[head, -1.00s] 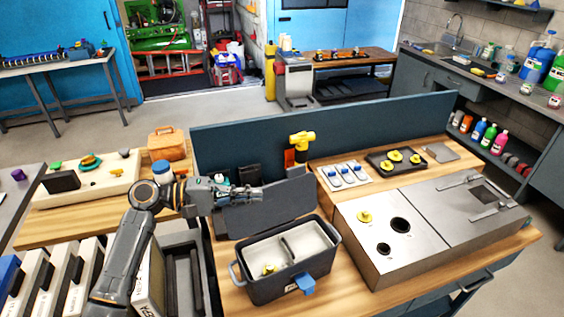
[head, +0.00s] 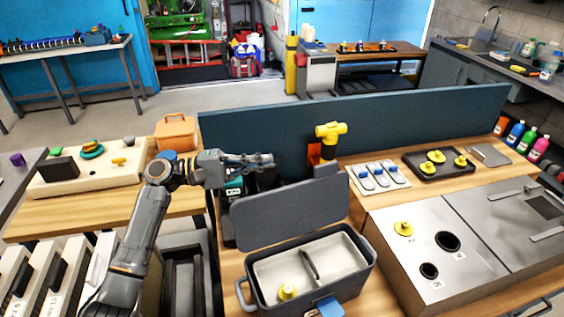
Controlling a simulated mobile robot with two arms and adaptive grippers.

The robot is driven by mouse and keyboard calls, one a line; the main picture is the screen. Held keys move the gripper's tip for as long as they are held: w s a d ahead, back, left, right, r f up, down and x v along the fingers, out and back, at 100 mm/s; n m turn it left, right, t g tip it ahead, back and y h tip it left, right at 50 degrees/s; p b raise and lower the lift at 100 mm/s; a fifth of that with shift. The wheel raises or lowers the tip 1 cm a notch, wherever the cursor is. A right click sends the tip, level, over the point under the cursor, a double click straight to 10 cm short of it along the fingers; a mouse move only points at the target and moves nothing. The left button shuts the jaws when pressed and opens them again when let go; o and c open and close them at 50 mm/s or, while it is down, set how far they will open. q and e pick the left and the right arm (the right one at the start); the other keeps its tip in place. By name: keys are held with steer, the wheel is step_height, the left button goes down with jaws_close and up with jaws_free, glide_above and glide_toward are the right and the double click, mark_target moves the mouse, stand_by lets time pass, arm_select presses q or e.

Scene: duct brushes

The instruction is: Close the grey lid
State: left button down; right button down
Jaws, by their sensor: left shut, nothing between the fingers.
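The grey lid (head: 292,212) stands open, tilted up at the back edge of the grey box (head: 256,292). My left gripper (head: 268,160) is shut and empty. In the picture it lies just above the lid's upper left edge; I cannot tell whether it touches. My right gripper does not show.
A dark blue panel (head: 420,118) stands behind the bench. A yellow tool (head: 330,132) stands behind the lid. To the right are a tray of yellow pieces (head: 437,163) and a metal unit with round holes (head: 410,245). An orange case (head: 176,132) sits at the left.

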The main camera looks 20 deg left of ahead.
arm_select(q)
steer(key=d+r+p, duration=0.2)
steer(key=d+p, duration=0.4)
steer(key=d, duration=0.4)
steer(key=shift+w+d, duration=0.4)
steer(key=shift+w, duration=0.05)
steer(key=shift+w+f, duration=0.1)
steer(key=shift+f, duration=0.05)
